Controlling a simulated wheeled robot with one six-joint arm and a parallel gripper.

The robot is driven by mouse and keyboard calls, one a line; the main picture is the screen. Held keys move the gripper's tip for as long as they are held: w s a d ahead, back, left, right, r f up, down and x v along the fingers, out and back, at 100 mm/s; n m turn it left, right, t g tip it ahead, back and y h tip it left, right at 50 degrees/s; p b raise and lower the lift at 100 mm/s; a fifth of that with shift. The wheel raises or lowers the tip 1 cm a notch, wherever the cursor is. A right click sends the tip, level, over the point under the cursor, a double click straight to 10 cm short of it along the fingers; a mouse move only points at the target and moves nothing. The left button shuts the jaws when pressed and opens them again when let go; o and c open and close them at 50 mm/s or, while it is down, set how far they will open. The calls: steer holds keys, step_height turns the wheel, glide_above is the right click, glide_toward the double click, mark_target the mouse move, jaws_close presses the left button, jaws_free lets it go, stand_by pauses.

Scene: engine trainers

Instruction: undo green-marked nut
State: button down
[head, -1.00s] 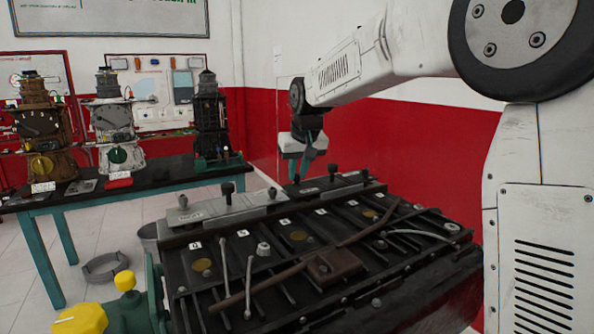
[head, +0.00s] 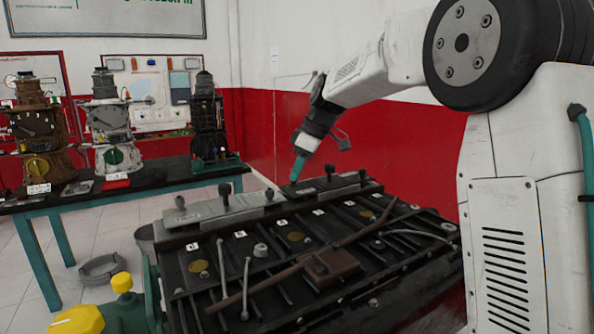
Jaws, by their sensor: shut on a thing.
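My gripper (head: 298,170) comes down at a slant from the arm's end, its teal tip low at the back edge of the dark engine block (head: 205,281). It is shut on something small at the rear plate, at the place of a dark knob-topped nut. That piece is hidden by the tip, and I cannot make out a green mark on it. Other dark knob-topped nuts stand along the rear plates: one at the left (head: 224,191), one nearer the tip (head: 270,194), and two to the right of it (head: 330,170) (head: 363,176).
A brown rocker-like bar (head: 262,287) and thin metal pipes lie across the block's top. A green part with yellow caps (head: 122,282) stands at front left. A dark table (head: 120,187) with several engine trainers is at the left. A red and white wall stands behind.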

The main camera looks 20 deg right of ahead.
steer(key=n, duration=0.2)
steer(key=n+g, duration=0.1)
steer(key=shift+w+d+n, duration=0.15)
steer(key=shift+w+n, duration=0.05)
steer(key=shift+n, duration=0.2)
steer(key=shift+w+n+g+y, duration=0.15)
steer(key=shift+n+g, duration=0.3)
steer(key=shift+n, duration=0.45)
steer(key=shift+n+g+y, duration=0.15)
steer(key=shift+n+g, duration=0.3)
steer(key=shift+n, duration=0.45)
steer(key=c, duration=1.3)
jaws_free()
steer(key=shift+c, duration=0.2)
steer(key=v, duration=0.7)
steer(key=shift+d+r, duration=0.25)
steer(key=shift+r, duration=0.1)
